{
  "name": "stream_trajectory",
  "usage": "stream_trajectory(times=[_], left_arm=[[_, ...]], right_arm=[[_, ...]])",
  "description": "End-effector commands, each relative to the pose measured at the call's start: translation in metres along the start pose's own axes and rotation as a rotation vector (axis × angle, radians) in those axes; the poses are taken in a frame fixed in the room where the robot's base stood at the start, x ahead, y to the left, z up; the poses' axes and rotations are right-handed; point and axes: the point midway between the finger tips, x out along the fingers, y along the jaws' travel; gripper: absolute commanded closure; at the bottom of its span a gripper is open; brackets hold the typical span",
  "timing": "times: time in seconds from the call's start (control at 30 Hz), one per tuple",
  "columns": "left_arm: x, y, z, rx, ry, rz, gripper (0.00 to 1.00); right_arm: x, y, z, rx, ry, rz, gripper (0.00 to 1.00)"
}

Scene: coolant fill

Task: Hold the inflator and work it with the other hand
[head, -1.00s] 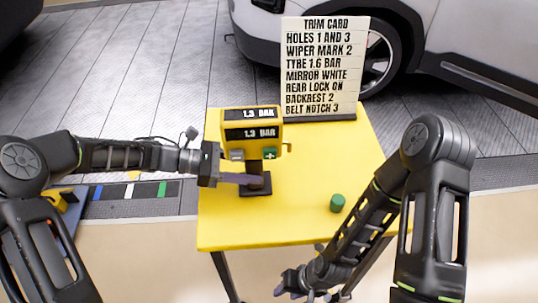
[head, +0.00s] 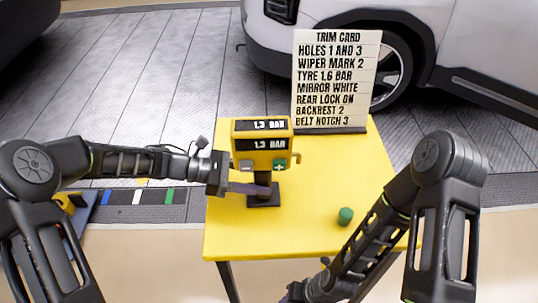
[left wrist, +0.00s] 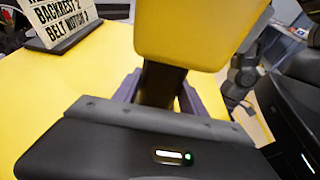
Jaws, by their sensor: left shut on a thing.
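The inflator (head: 262,135) is a yellow box on a dark post and square foot, standing upright on a yellow table (head: 300,230). Both its displays read 1.3 BAR. Below them are a grey button (head: 246,165) and a green plus button (head: 279,165). My left gripper (head: 262,190) is shut on the inflator's dark post, under the box. In the left wrist view its fingers (left wrist: 160,92) sit on both sides of the post, below the yellow box (left wrist: 195,30). My right gripper (head: 298,293) is low at the bottom edge, in front of the table, partly cut off; its jaws are unclear.
A trim card (head: 337,80) stands at the table's back; it lists TYRE 1.6 BAR. A small green cylinder (head: 345,216) stands at the front right. A white car (head: 430,35) is behind. The table between inflator and cylinder is clear.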

Motion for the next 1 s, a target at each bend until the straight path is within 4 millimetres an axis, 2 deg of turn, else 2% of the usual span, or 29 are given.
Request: stream_trajectory(times=[0.63, 1.0], left_arm=[[0.0002, -0.0007, -0.0008, -0.001, 0.001, -0.001, 0.83], [0.0002, -0.0007, -0.0009, -0.001, 0.001, -0.002, 0.83]], right_arm=[[0.0001, 0.0, 0.0, 0.0, 0.0, 0.0, 0.64], [0.0001, 0.0, 0.0, 0.0, 0.0, 0.0, 0.95]])
